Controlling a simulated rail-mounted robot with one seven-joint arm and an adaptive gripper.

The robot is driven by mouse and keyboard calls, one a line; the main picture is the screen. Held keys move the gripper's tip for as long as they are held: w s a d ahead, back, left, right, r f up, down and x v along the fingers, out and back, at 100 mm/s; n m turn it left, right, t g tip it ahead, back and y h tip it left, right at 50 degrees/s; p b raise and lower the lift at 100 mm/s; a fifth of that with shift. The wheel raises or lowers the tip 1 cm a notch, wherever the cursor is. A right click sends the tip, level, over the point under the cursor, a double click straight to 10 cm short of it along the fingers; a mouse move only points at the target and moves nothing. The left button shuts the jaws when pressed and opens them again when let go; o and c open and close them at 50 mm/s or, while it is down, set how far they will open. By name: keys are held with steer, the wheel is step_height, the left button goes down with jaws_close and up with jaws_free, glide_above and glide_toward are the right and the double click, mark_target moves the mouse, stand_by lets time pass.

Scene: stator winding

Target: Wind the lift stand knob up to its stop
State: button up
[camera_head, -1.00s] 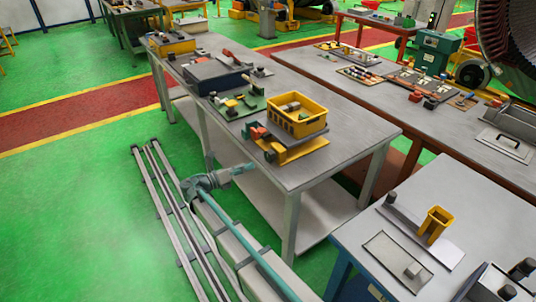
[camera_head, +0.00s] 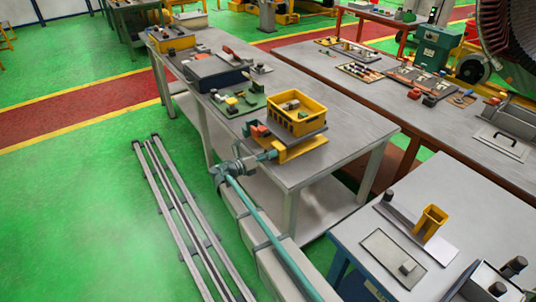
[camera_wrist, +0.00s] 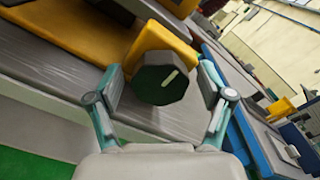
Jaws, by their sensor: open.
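The lift stand's yellow base (camera_head: 303,149) sits at the near edge of the grey workbench, with a dark grey platform above it carrying a yellow crate (camera_head: 296,122). The knob (camera_wrist: 160,84) is dark, faceted and has one pale line on its face, pointing up and right in the wrist view. It sits in front of a yellow block. My gripper (camera_wrist: 162,88) is open, with one finger to each side of the knob and visible gaps between. In the head view my gripper (camera_head: 268,156) is beside the stand's front, and the knob cannot be made out there.
A green board (camera_head: 238,101) with small parts and a dark case (camera_head: 213,80) lie farther along the workbench (camera_head: 345,125). Another table (camera_head: 470,225) with a yellow holder stands at lower right. Open floor lies to the left.

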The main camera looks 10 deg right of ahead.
steer(key=c, duration=1.2)
steer(key=shift+o, duration=0.2)
steer(key=shift+f+m+b, duration=0.1)
steer(key=shift+m+b, duration=0.2)
steer(key=shift+b, duration=0.15)
steer(key=m+b, duration=0.4)
steer(key=shift+s+f+m, duration=0.1)
steer(key=shift+m, duration=0.2)
steer(key=m+b, duration=0.5)
steer(key=shift+b, duration=0.3)
steer(key=m+b, duration=0.4)
steer(key=m, duration=0.1)
steer(key=shift+s+b, duration=0.1)
steer(key=shift+b, duration=0.2)
steer(key=m+b, duration=0.4)
steer(key=shift+d+m, duration=0.1)
steer(key=shift+m, duration=0.3)
steer(key=shift+b, duration=0.3)
